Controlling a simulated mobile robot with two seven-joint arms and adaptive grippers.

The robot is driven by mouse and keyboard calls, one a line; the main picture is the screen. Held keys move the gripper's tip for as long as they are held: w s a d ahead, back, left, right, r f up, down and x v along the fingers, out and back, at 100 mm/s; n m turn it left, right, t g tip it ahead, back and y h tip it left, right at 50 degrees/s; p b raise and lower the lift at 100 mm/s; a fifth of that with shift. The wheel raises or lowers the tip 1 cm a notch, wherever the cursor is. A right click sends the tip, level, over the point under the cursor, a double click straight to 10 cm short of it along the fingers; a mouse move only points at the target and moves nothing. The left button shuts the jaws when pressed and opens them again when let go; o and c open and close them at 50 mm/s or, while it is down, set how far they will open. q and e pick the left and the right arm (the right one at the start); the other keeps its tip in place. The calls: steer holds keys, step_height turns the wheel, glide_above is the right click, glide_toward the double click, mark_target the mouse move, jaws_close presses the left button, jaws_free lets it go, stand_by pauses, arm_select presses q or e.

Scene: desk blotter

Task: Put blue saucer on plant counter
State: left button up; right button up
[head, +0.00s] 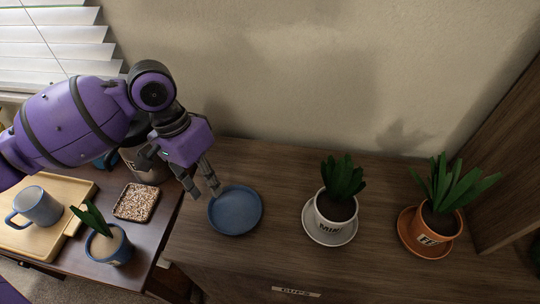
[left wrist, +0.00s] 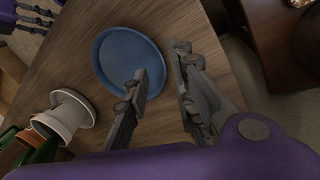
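The blue saucer (head: 236,211) lies empty and flat on the dark wooden plant counter (head: 280,246), near its left end. It also shows in the left wrist view (left wrist: 120,52). My left gripper (head: 206,194) is at the saucer's left rim, pointing down. In the left wrist view, its fingers (left wrist: 161,62) are apart; one overlaps the saucer and the other is outside the rim. No grip on the saucer shows. Grey fingers, seemingly of my right gripper (left wrist: 32,16), show at the top left corner of the left wrist view; their opening is unclear.
On the counter stand a plant in a white pot (head: 335,215) and one in a terracotta pot (head: 437,218), each on a saucer. A lower desk at left holds a blue potted plant (head: 108,246), a speckled coaster (head: 136,202) and a mug (head: 37,206) on a board.

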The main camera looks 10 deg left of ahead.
arm_select(q)
steer(key=s+p+v, duration=0.1)
steer(key=v, duration=0.8)
steer(key=shift+w, duration=0.5)
steer(key=shift+f, duration=0.1)
